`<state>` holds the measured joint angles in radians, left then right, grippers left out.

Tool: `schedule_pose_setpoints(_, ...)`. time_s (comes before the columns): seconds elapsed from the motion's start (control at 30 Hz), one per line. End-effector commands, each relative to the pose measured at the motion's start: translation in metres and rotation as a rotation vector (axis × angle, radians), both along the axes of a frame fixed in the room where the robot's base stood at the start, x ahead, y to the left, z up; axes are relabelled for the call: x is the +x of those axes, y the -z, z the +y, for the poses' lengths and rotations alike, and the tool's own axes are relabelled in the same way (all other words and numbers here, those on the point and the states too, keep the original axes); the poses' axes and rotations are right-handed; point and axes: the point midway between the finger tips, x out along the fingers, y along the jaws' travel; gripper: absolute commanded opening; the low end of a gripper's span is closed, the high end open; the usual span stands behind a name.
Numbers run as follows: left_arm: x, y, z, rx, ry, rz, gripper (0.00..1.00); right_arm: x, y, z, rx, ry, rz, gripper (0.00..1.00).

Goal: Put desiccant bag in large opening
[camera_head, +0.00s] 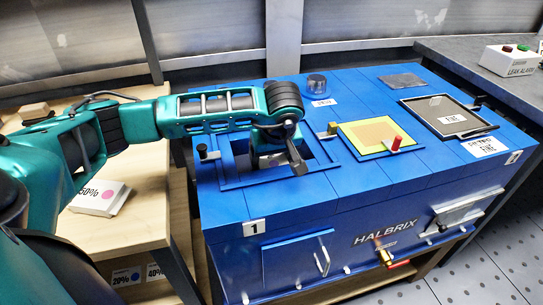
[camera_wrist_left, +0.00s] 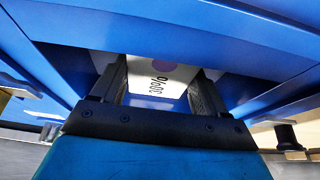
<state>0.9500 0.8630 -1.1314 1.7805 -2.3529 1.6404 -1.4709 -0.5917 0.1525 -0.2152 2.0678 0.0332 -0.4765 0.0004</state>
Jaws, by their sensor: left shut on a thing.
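The large opening (camera_head: 317,163) is a square, blue-rimmed hole in the left part of the blue motor housing's top. My left gripper (camera_head: 270,158) reaches down into it, and its fingertips are hidden in the head view. In the left wrist view my left gripper (camera_wrist_left: 160,90) is shut on a white desiccant bag (camera_wrist_left: 177,82). The bag has a purple dot and a percent label that looks like 30%, seen upside down. Blue walls surround the bag and fingers there. Whether the bag touches the bottom cannot be told. My right gripper is not in view.
The blue housing (camera_head: 300,222) also carries a yellow-framed opening (camera_head: 378,137) and a black-framed panel (camera_head: 448,116). A white 50% bag (camera_head: 100,197) lies on the wooden table at left. Small clamps stand around the openings. A grey bench (camera_head: 475,70) stands at right.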

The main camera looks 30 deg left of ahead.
Motion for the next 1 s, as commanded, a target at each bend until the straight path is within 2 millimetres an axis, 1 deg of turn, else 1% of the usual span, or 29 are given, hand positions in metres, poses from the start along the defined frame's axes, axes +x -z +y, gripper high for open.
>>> schedule_pose_setpoints(0.17,0.001,-0.001,0.0,-0.001,0.0,-0.002,0.39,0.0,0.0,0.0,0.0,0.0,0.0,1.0)
schedule_pose_setpoints(0.3,0.0,0.003,0.0,0.0,0.0,-0.001,0.39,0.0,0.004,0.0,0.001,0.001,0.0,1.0)
schedule_pose_setpoints(0.33,0.0,0.002,0.0,-0.001,0.0,-0.001,0.76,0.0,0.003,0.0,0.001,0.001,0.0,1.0)
schedule_pose_setpoints(0.57,0.0,0.002,0.0,0.0,0.0,0.0,0.98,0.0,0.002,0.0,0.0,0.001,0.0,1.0)
schedule_pose_setpoints(0.6,0.0,0.002,0.0,0.0,0.0,0.0,1.0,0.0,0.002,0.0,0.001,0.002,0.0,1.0)
schedule_pose_setpoints(0.83,0.0,0.0,0.0,0.0,0.0,0.0,1.0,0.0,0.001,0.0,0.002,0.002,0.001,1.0)
schedule_pose_setpoints(0.93,0.0,-0.006,-0.001,0.0,0.001,-0.002,1.0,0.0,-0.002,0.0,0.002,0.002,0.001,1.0)
schedule_pose_setpoints(1.0,-0.003,-0.015,-0.004,-0.002,0.002,-0.002,1.0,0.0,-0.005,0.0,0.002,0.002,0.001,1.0)
